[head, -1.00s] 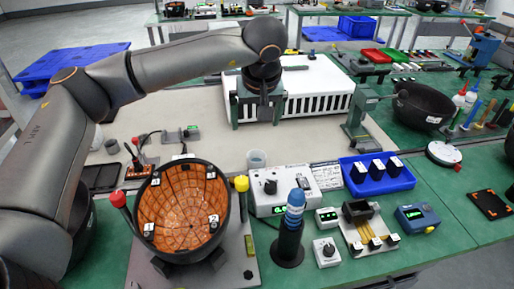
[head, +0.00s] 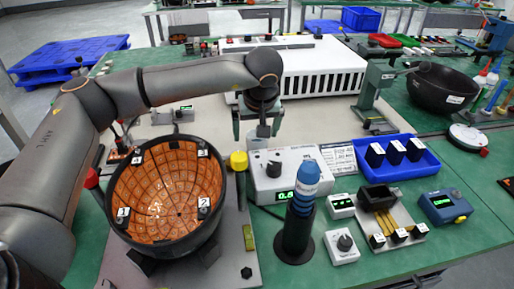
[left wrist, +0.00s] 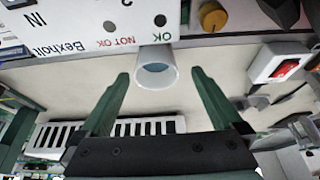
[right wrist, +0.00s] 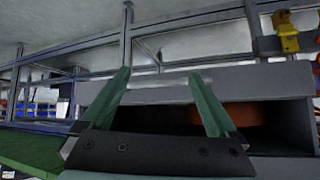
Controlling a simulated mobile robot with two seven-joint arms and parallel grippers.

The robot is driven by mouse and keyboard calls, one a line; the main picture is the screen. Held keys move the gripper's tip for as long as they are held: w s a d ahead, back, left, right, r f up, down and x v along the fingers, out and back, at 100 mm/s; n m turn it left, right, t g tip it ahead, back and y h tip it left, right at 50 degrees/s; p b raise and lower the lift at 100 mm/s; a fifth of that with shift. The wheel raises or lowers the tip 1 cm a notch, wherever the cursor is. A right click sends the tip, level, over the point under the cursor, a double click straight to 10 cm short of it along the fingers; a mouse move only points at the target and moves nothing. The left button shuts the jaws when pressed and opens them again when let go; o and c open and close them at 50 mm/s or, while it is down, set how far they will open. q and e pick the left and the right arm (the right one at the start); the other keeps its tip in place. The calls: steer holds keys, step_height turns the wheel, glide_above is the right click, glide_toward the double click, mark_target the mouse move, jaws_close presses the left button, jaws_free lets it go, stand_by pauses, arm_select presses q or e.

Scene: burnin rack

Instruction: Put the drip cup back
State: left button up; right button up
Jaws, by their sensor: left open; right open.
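A small pale cup (left wrist: 156,68), which I take as the drip cup, stands on the light mat in the left wrist view, with something bluish inside. It lies just ahead of my left gripper (left wrist: 158,76), roughly in line with the gap between the open green fingers. The fingers do not visibly grip it.
The white control box (head: 262,188) stands close to the cup. A large bowl with orange tiled lining (head: 165,190) is at front left. A blue bin (head: 412,171), a blue-topped cylinder in a black stand (head: 297,235) and a green press (head: 373,95) stand to the right.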

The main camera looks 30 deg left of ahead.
arm_select(q)
steer(key=x, duration=0.5)
steer(key=shift+w+f, duration=0.25)
steer(key=shift+w, duration=0.1)
steer(key=shift+r, duration=0.1)
steer(key=c, duration=1.6)
